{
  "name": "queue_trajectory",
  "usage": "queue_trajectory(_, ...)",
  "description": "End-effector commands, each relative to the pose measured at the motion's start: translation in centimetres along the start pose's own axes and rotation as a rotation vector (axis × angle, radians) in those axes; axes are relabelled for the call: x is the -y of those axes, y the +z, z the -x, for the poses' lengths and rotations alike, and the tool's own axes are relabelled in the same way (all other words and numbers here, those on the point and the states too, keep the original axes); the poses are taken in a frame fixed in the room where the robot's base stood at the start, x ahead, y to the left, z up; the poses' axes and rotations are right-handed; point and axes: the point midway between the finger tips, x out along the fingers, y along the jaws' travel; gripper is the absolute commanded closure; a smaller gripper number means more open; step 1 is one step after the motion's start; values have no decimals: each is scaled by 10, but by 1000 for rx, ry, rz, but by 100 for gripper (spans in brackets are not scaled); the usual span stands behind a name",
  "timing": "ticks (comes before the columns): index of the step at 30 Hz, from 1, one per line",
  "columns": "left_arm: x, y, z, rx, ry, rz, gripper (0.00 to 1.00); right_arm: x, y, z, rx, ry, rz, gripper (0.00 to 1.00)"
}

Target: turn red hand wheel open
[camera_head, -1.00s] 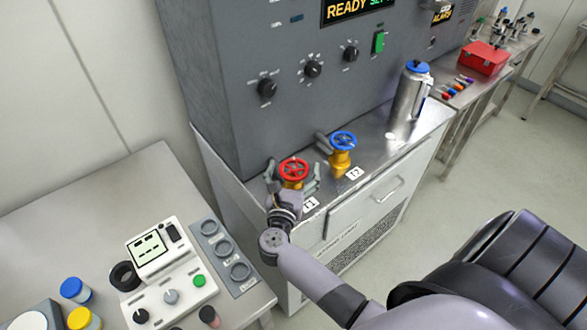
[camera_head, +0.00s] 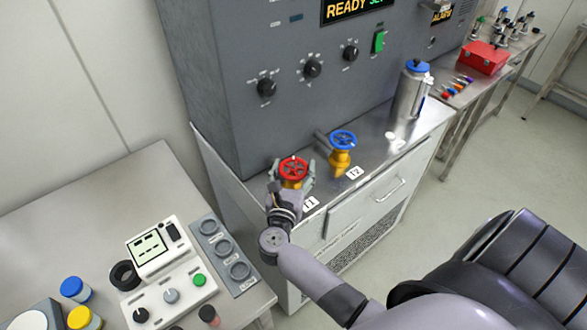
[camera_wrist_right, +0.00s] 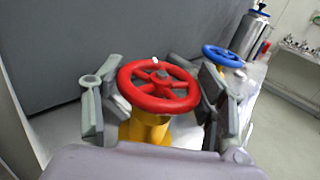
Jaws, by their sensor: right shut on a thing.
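The red hand wheel (camera_head: 293,168) sits on a yellow valve body near the left end of the steel counter, with a tag reading T1 or similar beside it. My right gripper (camera_head: 292,174) has its fingers on either side of the wheel and is shut on it. In the right wrist view the red wheel (camera_wrist_right: 159,86) lies between the two grey-green fingers, with a small white mark on its far rim. The yellow body under it is partly hidden by my gripper. My left gripper is not in view.
A blue hand wheel (camera_head: 342,140) on a yellow valve stands just right of the red one. A steel flask (camera_head: 410,92) stands further right. The grey panel (camera_head: 225,85) rises close behind. A white instrument (camera_head: 160,265) sits on the left table.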

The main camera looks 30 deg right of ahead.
Motion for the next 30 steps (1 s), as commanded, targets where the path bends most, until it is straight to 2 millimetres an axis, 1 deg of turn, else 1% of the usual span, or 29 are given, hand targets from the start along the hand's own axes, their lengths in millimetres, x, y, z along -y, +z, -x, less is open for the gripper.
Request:
queue_trajectory(5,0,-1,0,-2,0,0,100,0,0,0,0,22,0,62)
queue_trajectory(11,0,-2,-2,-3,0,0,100,2,-1,0,0,107,2,62)
queue_trajectory(23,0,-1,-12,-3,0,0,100,3,-2,0,0,452,4,62)
queue_trajectory(30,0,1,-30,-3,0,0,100,3,-5,-1,2,683,7,62)
